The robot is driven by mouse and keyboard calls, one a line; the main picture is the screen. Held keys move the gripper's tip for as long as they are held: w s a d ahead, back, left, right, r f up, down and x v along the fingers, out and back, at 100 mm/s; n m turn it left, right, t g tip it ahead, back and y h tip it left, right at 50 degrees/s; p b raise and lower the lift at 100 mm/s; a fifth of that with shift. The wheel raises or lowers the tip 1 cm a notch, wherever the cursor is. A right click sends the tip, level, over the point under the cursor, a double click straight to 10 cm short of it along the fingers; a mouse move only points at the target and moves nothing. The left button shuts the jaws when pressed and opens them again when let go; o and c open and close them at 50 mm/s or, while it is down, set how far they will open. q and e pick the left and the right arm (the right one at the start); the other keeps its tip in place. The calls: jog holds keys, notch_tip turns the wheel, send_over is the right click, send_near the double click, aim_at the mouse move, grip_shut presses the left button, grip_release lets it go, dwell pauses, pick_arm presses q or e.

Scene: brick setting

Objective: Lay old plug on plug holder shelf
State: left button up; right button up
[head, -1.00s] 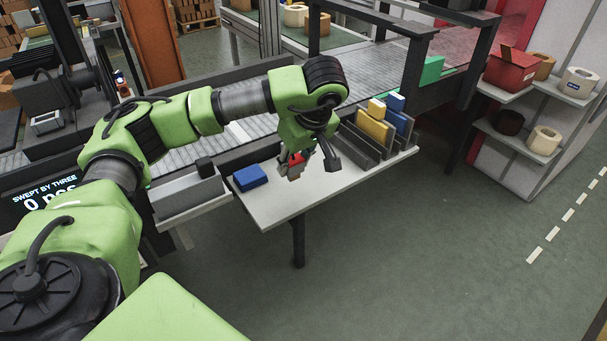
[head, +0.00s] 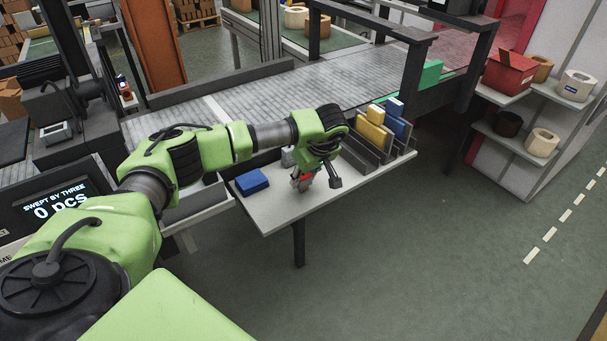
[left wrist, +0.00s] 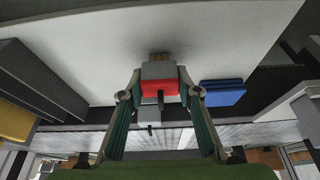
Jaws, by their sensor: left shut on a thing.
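My left gripper (head: 318,174) is over the white table shelf (head: 270,214), pointing down. In the left wrist view its two fingers (left wrist: 161,88) are shut on a small grey block with a red band (left wrist: 160,88), which I take to be the old plug. In the head view its grey end (head: 299,185) shows low, close to the shelf surface; I cannot tell whether it touches. A small grey piece (head: 288,157) stands just behind the gripper. Which part is called the plug holder shelf is not marked. My right gripper is not in view.
A blue block (head: 252,182) lies left on the shelf. A dark slotted rack (head: 366,160) with yellow (head: 374,132) and blue plates stands right. The roller conveyor (head: 260,97) runs behind. The shelf's front middle is clear.

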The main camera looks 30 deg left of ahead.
pick_arm(q)
jog(key=shift+f, duration=0.1)
jog(key=o, duration=1.2)
jog(key=shift+o, duration=0.2)
